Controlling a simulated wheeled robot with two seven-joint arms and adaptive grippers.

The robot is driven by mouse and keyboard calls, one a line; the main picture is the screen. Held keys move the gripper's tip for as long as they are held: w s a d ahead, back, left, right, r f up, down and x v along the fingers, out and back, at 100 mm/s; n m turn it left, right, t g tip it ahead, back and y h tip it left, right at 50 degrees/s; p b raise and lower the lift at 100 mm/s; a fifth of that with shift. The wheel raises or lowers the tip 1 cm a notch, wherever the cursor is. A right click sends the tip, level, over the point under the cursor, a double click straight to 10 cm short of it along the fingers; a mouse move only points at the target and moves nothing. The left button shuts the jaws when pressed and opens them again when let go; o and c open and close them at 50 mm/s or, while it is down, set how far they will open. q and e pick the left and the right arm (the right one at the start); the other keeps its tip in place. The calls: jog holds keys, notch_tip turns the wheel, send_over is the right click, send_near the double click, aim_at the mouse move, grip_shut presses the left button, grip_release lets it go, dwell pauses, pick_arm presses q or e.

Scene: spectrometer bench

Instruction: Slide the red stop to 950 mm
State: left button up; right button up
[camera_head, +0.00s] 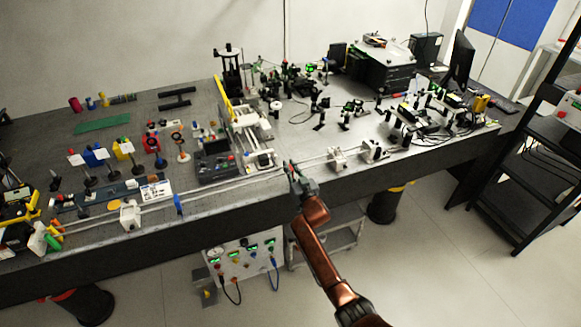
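A long thin metal rail (235,184) runs along the front edge of the bench, with a white block (130,216) near its left end and a blue stop (178,204) on it. Two more white blocks, one (337,158) and another (373,151), sit on its right part. My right gripper (291,169) is at the rail around its middle, between the blue stop and the right blocks. Small red and green bits show at its fingertips; I cannot tell whether the red bit is the red stop. Whether the fingers are closed is too small to tell. My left gripper is out of view.
Behind the rail stand a dark box (216,165) and a white framed stage (250,130). Many small optics crowd the bench on both sides. A control box (243,265) with cables stands below the bench; a black shelf (530,170) is at right.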

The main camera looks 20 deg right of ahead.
jog(key=o, duration=0.4)
jog(key=s, duration=1.2)
jog(key=shift+d, duration=0.1)
